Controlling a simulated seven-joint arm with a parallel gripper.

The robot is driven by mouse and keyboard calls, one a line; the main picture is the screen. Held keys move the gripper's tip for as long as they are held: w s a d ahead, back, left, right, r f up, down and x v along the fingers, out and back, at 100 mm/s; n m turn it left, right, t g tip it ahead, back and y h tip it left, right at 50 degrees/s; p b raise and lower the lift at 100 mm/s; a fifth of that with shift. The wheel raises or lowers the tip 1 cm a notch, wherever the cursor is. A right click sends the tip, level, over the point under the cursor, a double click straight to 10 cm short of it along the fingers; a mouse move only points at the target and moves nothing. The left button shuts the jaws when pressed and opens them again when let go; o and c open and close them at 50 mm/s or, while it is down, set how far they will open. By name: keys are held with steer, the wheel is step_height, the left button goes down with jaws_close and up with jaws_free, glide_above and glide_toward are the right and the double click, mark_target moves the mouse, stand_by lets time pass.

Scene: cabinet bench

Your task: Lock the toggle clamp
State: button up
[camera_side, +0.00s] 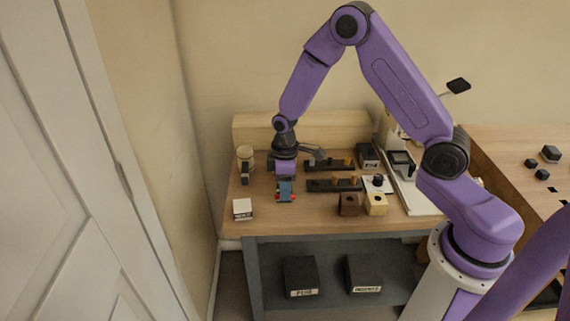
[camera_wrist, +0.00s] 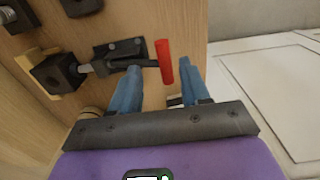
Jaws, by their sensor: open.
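The toggle clamp shows in the wrist view, with a dark base plate (camera_wrist: 118,50) fixed to the wooden surface and a dark arm ending in a red handle (camera_wrist: 164,62). My gripper (camera_wrist: 160,68) is open, its two blue fingers on either side of the red handle in the picture. I cannot tell whether either finger touches it. In the side view my gripper (camera_side: 285,189) points down near the front left of the bench, with bits of red at its fingertips. The rest of the clamp is hidden there.
A small white-topped block (camera_side: 242,208) stands left of my gripper on the bench (camera_side: 325,222). A pale jar (camera_side: 245,155) is behind left.

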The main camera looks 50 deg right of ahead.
steer(key=shift+r, duration=3.25)
steer(key=s+a+r+n, duration=0.1)
steer(key=s+a+r, duration=0.25)
steer(key=s, duration=0.25)
steer(key=s+a+r+n, duration=0.1)
steer(key=s+a+r, duration=0.1)
steer(key=s+r, duration=0.35)
steer(key=s+d+r, duration=0.1)
steer(key=s, duration=0.8)
steer(key=s+d+r+n, duration=0.1)
steer(key=s+d, duration=0.1)
steer(key=s, duration=0.7)
steer(key=shift+r+n, duration=0.3)
steer(key=shift+r, duration=0.1)
